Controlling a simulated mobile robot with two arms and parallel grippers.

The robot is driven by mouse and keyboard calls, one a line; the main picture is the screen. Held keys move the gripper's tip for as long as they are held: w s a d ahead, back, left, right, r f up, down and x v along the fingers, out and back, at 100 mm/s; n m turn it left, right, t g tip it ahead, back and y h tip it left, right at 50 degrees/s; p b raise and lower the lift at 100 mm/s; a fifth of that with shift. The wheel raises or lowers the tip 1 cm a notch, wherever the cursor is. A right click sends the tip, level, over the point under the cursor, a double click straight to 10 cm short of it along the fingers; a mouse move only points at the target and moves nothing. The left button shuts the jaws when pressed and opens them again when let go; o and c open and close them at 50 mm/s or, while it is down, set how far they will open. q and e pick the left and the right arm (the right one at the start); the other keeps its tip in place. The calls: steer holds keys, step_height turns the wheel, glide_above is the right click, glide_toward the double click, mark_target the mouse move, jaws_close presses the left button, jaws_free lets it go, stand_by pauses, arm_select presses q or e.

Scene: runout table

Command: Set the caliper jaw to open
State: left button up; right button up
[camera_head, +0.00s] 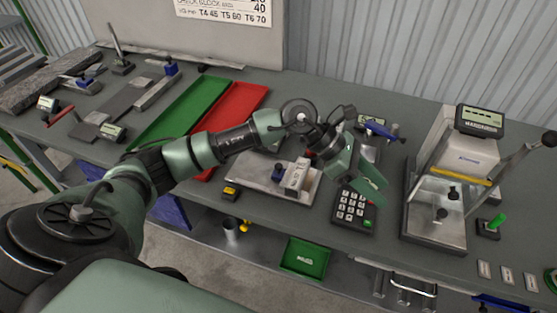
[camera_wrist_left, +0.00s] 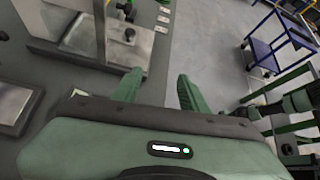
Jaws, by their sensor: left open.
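A grey device with a small display (camera_head: 372,121) and a blue handle (camera_head: 383,132) stands behind my left gripper in the head view. It may be the caliper, but my gripper and wrist hide part of it and I cannot read its jaw. My right gripper is not in view.
A keypad (camera_head: 353,207) and a metal plate with a blue-knobbed fixture (camera_head: 250,178) lie near the front edge. A lever press with a display (camera_head: 480,121) stands at right. Green (camera_head: 157,121) and red (camera_head: 242,101) trays lie at left. A blue cart (camera_wrist_left: 282,50) stands beyond the table.

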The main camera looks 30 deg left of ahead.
arm_select(q)
steer(key=w+a+f+m+y, duration=0.1)
steer(key=a+f+y, duration=0.15)
steer(key=a, duration=0.45)
steer(key=w+a+f+m+y, duration=0.15)
steer(key=a+y, duration=0.25)
steer(key=a, duration=0.4)
step_height(320, 180, up, 2)
steer(key=n+g+y, duration=0.1)
steer(key=g+y, duration=0.1)
steer(key=y, duration=0.2)
glide_above(278, 165)
steer(key=shift+d, duration=0.3)
steer(key=shift+a+f+y, duration=0.15)
steer(key=shift+a+y, duration=0.1)
steer(key=shift+a, duration=0.1)
step_height(278, 165, down, 7)
steer(key=p, duration=0.2)
steer(key=shift+d+p, duration=0.1)
steer(key=shift+p, duration=0.3)
steer(key=shift+f, duration=0.2)
jaws_close()
